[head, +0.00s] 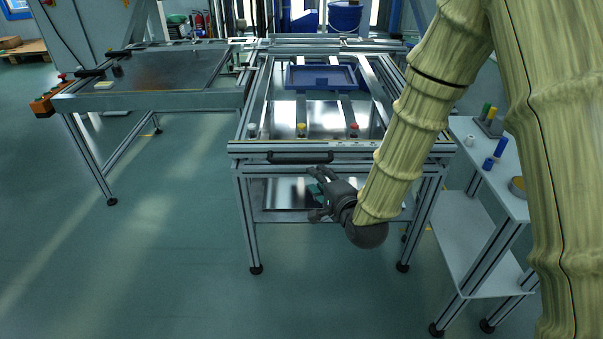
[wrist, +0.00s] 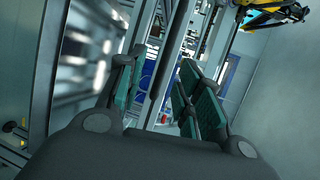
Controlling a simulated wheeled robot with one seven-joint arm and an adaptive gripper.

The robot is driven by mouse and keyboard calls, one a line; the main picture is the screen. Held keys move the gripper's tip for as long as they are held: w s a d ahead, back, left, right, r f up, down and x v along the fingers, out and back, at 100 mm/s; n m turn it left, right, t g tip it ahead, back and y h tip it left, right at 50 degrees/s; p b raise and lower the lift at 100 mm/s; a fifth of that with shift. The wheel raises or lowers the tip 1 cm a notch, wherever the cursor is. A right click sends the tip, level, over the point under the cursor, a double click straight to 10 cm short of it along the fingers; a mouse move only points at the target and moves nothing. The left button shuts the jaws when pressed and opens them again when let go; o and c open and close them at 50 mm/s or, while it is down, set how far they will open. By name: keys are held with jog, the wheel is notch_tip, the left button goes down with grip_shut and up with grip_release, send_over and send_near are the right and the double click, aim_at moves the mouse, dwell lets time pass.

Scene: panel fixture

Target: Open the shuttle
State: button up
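The shuttle looks like the metal-framed sliding panel on the central table, with a long black handle (head: 300,157) along its front edge. My gripper (head: 318,190) is in front of the table, just below and slightly right of the handle's middle in the head view. It appears apart from the handle, though depth is hard to judge. In the wrist view, the green-padded fingers of my gripper (wrist: 158,88) are spread with nothing held between them. Metal bars show behind the gap; I cannot tell whether one is the handle.
A blue tray (head: 322,77) sits at the back of the central table. Red and yellow buttons (head: 354,129) are near its front. Another table (head: 150,100) stands left. A white side shelf (head: 485,160) with cylinders stands right. The floor at front left is clear.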

aim_at(302, 162)
jog(key=x, duration=0.3)
jog(key=r+b+x, duration=0.1)
jog(key=x, duration=0.3)
jog(key=b+x, duration=0.1)
jog(key=x, duration=0.3)
jog(key=shift+w+a+r, duration=0.15)
grip_shut()
